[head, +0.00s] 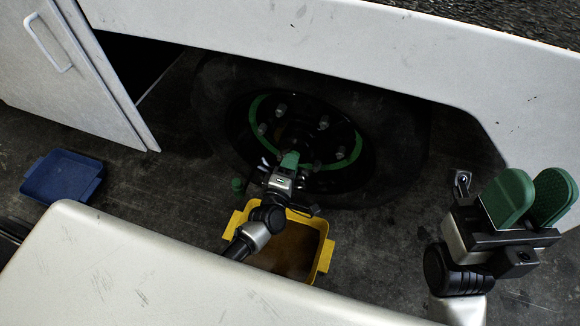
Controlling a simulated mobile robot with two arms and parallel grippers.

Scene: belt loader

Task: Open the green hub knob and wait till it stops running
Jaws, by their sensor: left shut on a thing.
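The wheel (215,110) stands in the dark arch, with a green ring (359,150) and several lug nuts around its hub. My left gripper (289,160) reaches to the lower middle of the hub and is shut on the hub knob there. Its green fingers cover the knob, so I cannot tell how far it is turned. A yellow tray (326,257) with brown contents stands on the floor below the hub. No stream can be made out. My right gripper (532,192) is open and empty at the right, away from the wheel.
A small green piece (237,184) is on the floor left of the yellow tray. A blue tray (63,177) lies at the left below a white door panel (60,70). A white body panel (330,45) overhangs the wheel. The dark floor right of the yellow tray is clear.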

